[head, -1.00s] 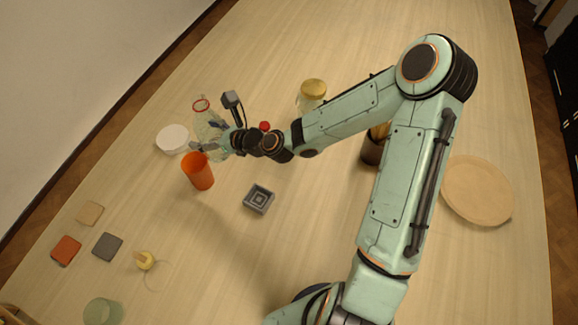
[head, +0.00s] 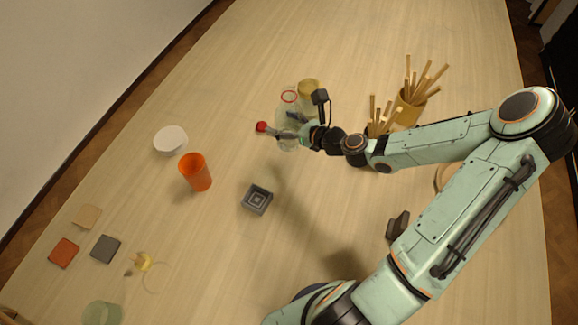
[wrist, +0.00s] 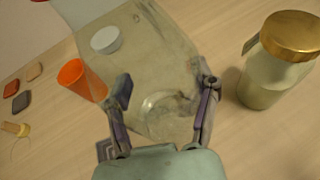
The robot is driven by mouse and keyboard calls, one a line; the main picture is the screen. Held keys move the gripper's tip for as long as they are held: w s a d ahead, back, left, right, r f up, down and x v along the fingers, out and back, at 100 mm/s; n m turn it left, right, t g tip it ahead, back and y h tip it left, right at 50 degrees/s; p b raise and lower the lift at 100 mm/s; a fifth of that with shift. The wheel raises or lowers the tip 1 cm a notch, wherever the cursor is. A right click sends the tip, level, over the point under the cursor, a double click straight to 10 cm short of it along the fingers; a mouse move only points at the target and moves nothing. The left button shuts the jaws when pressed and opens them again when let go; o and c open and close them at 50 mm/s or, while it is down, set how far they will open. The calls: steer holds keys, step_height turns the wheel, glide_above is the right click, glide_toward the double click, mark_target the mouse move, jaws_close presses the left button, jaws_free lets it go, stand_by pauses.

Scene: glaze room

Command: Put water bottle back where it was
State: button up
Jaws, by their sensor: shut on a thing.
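The water bottle (head: 288,107) is clear, with a red ring at its mouth. It looks upright in the head view, just left of the gold-lidded jar. My gripper (head: 288,126) is shut on its side. In the wrist view the see-through bottle (wrist: 165,75) fills the space between the two fingers (wrist: 163,105), and the table shows through it. I cannot tell whether its base touches the table.
The gold-lidded jar (head: 308,89) stands close by on the right. An orange cup (head: 196,172), white bowl (head: 170,141) and grey square dish (head: 257,199) stand to the left and front. Pots of sticks (head: 410,108) stand right.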

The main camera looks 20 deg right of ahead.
step_height(320, 180, down, 11)
steer(key=shift+f, duration=0.1)
stand_by(0.5)
steer(key=o, duration=1.2)
steer(key=shift+f, duration=0.1)
steer(key=shift+o, duration=0.2)
